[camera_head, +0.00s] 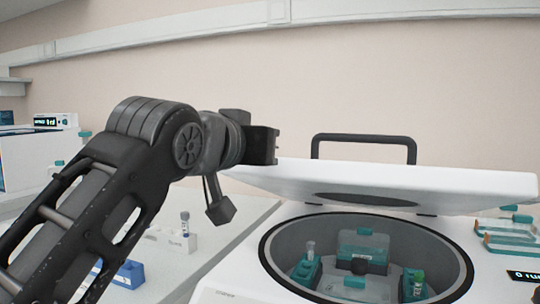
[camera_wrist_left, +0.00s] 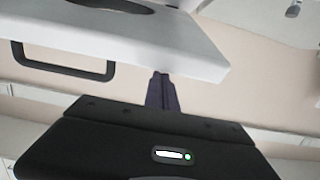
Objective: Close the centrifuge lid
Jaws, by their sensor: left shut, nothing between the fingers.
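The centrifuge (camera_head: 240,284) is a white machine at the right, with its round dark bowl open to view. Its white lid (camera_head: 460,194) is raised above the bowl, with a black handle (camera_head: 363,138) standing over its far edge. Teal buckets (camera_head: 365,245) and capped tubes sit in the bowl. My left gripper (camera_head: 270,146) is at the lid's left corner, at about lid height; contact is unclear. In the left wrist view, its fingers (camera_wrist_left: 161,92) are shut and empty, just below the lid's corner (camera_wrist_left: 165,40) in the picture. My right gripper is not in view.
A white bench (camera_head: 225,235) lies left of the centrifuge, bearing a small white rack (camera_head: 175,238) with a tube and a blue rack (camera_head: 128,274). Teal-edged trays (camera_head: 505,237) stand at the right. A beige wall is behind.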

